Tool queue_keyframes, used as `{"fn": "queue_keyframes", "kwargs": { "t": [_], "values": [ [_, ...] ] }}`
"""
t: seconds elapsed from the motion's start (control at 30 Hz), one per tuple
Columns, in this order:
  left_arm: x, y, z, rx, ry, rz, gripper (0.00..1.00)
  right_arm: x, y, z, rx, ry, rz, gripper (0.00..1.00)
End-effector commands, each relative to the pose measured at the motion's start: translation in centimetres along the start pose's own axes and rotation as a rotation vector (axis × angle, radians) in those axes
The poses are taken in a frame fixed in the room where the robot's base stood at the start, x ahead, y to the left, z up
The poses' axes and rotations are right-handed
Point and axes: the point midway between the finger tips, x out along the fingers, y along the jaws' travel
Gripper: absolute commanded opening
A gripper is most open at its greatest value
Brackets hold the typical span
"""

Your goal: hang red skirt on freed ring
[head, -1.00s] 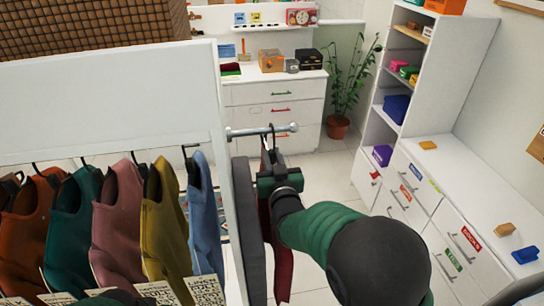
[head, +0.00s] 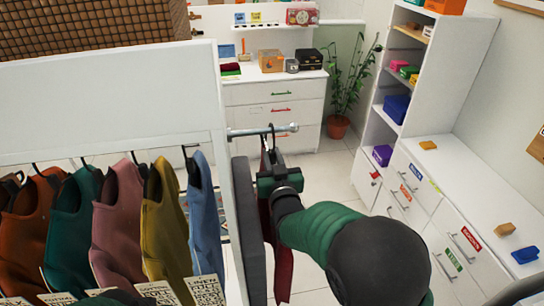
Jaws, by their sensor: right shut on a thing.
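My right gripper (head: 270,172) is shut on the hanger of the red skirt (head: 284,276), just below a short metal rod (head: 248,131) on the outer side of the wardrobe's white side panel. A thin hook (head: 272,133) rises from the gripper to the rod. I cannot tell whether it rests on the rod or is only beside it. The red skirt hangs down, mostly hidden behind my right arm and a dark grey slab-like thing (head: 246,225). No separate ring can be made out. My left gripper is not in view.
Several garments, such as the blue one (head: 204,215) and the mustard one (head: 164,220), hang inside the wardrobe (head: 110,95) with tags below. A white drawer chest (head: 272,118), a plant (head: 345,90) and a shelf unit (head: 440,60) stand behind. Floor shows between them.

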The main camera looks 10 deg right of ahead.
Motion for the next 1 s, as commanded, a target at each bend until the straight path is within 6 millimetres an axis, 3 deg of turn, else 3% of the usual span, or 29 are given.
{"fn": "queue_keyframes", "kwargs": {
  "t": [0.63, 1.0],
  "values": [
    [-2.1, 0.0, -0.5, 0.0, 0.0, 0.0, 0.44, 0.0, 0.0, -3.8, 0.001, 0.004, 0.001, 0.0],
    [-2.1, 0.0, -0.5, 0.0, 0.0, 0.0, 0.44, 0.0, 0.0, -4.0, 0.001, 0.003, 0.001, 0.0]
  ]
}}
